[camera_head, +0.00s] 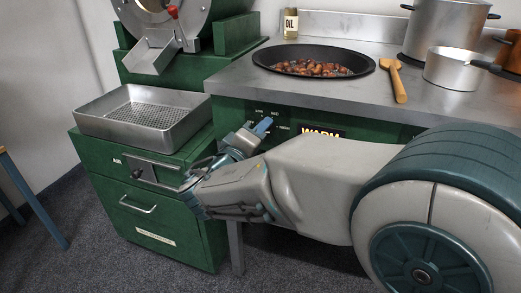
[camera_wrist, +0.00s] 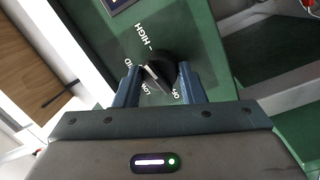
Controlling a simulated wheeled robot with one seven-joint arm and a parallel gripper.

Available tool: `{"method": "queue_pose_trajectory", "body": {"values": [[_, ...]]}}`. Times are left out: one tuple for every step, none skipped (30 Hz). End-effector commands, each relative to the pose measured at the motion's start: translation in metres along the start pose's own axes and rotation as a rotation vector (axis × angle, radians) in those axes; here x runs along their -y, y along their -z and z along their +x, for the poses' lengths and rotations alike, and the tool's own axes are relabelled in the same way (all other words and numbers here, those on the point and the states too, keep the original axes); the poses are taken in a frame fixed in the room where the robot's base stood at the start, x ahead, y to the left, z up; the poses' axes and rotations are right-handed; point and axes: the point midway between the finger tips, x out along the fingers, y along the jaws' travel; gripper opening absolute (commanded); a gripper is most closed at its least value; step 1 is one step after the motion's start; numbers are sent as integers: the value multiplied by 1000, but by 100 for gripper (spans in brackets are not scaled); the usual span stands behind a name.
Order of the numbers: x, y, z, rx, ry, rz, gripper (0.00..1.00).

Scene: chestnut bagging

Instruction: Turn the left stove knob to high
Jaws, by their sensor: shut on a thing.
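The left stove knob (camera_wrist: 160,68) is black and round, on the green stove front in the wrist view. My gripper (camera_wrist: 161,84) has its two blue-grey fingers on either side of the knob and is shut on it. The word HIGH is printed above the knob, with smaller labels at its left and below, partly covered. A pale pointer mark shows on the knob's left part, not clearly towards HIGH. In the head view my gripper (camera_head: 262,129) is at the green panel under the stove top, and the knob is hidden there.
A black pan (camera_head: 313,56) of chestnuts stands on the metal stove top (camera_head: 292,91), with a wooden utensil (camera_head: 396,82) beside it. A lit WARM display (camera_head: 321,132) is right of my gripper. A metal tray (camera_head: 143,112) sits on the green cabinet at left.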

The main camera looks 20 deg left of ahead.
Motion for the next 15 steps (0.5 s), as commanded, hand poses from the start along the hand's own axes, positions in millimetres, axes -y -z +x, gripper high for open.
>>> {"method": "queue_pose_trajectory", "body": {"values": [[4,0,-1,-4,6,32,14],[4,1,-1,-3,8,49,14],[3,1,-1,-1,10,73,14],[3,1,-1,0,11,89,14],[2,1,-1,1,12,103,14],[2,2,-1,3,14,122,14],[2,2,-1,3,16,135,14],[1,2,-1,4,17,145,14],[1,2,-1,5,19,158,14],[1,2,-1,6,20,166,14],[1,2,-1,6,21,174,14],[1,2,-1,7,22,183,14],[1,3,-1,7,23,189,14],[0,3,-1,7,23,193,14],[0,3,-1,7,24,198,14]]}}
